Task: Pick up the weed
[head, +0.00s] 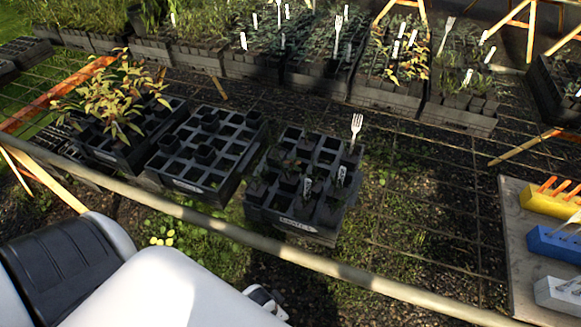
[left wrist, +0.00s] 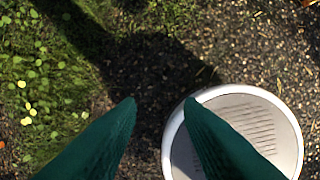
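I cannot tell for sure which plant is the weed. Small round yellow-green leaves (head: 160,234) grow on the mossy ground below the bench rail in the head view. Similar yellow and green leaves (left wrist: 27,112) show at the left of the left wrist view. My left gripper (left wrist: 160,102) has two dark green fingers spread apart, with bare dark ground and shadow between them and nothing held. The leaves lie to the left of the fingers there. My left arm fills the lower left of the head view; its fingers are hidden there. My right gripper is in neither view.
A wooden rail (head: 290,258) runs along the bench's front edge. Behind it stand a leafy tray (head: 110,150), a mostly empty black tray (head: 180,184) and a seedling tray (head: 290,225) with white labels and a fork-shaped marker (head: 356,124). Coloured blocks sit on a board (head: 515,215) at right.

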